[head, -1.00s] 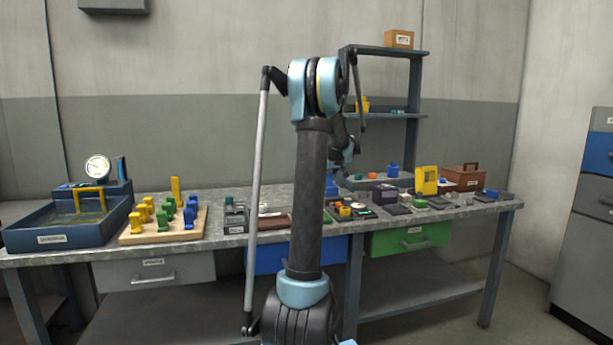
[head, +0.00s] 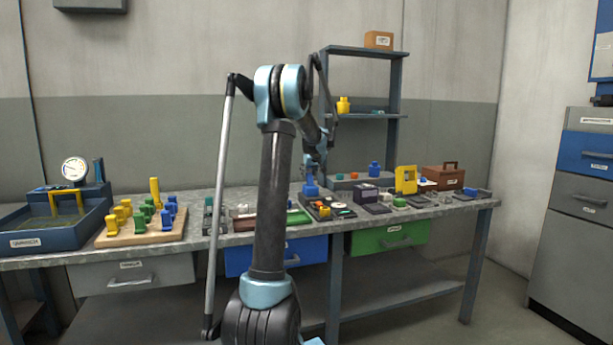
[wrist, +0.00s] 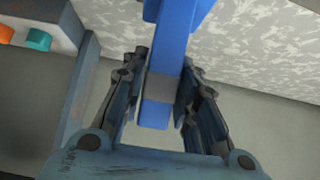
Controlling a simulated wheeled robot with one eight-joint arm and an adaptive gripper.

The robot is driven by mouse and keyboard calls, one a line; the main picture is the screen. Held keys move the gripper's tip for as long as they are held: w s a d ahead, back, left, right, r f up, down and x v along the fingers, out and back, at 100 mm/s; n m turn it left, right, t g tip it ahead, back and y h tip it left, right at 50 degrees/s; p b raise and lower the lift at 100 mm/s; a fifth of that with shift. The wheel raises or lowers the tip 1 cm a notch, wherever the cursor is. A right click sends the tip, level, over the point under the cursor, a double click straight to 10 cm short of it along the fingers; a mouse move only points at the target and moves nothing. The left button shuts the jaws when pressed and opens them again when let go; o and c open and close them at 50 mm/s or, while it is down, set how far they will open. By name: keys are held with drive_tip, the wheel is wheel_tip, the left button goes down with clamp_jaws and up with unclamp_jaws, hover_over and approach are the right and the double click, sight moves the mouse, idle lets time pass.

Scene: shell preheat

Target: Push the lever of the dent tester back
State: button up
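My gripper (wrist: 165,90) has its two dark fingers on either side of a blue bar (wrist: 155,112) with a grey band, close against it. The bar runs from near my palm up to a wider blue part at the top of the wrist view. In the head view my gripper (head: 314,163) is small, over the middle of the bench, with a blue piece (head: 311,188) just below it. I cannot tell which device is the dent tester or whether the blue bar is its lever; no label is readable.
A blue tank (head: 50,240) with a gauge (head: 75,169) and a wooden board (head: 140,236) of coloured pegs stand left on the bench. A yellow-framed device (head: 406,179) and brown toolbox (head: 443,172) stand right. A grey shelf (head: 362,50) rises behind.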

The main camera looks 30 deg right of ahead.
drive_tip(key=shift+o, duration=0.6)
drive_tip(key=shift+s, duration=0.15)
drive_tip(key=v, duration=1.1)
drive_tip(key=shift+s+r, duration=0.25)
drive_tip(key=s+a+f+g+y, duration=0.15)
drive_tip(key=s+a, duration=0.35)
drive_tip(key=a, duration=0.6)
drive_tip(key=s+a+f+n+g, duration=0.1)
drive_tip(key=s+a+f, duration=0.3)
drive_tip(key=a, duration=0.7)
drive_tip(key=s+a+f+g+y, duration=0.1)
drive_tip(key=s+a+f, duration=0.1)
drive_tip(key=s+a, duration=0.6)
drive_tip(key=s+a+f+g, duration=0.1)
drive_tip(key=s+a+f, duration=0.4)
drive_tip(key=s, duration=0.3)
drive_tip(key=s+a+f+g, duration=0.1)
drive_tip(key=s+a+f, duration=0.4)
drive_tip(key=s+f, duration=0.3)
drive_tip(key=s+a+f+n+g, duration=0.1)
drive_tip(key=s+a+f, duration=0.4)
drive_tip(key=s, duration=0.5)
drive_tip(key=shift+a+f+h, duration=0.25)
drive_tip(key=shift+f+h, duration=0.2)
drive_tip(key=shift+f, duration=0.5)
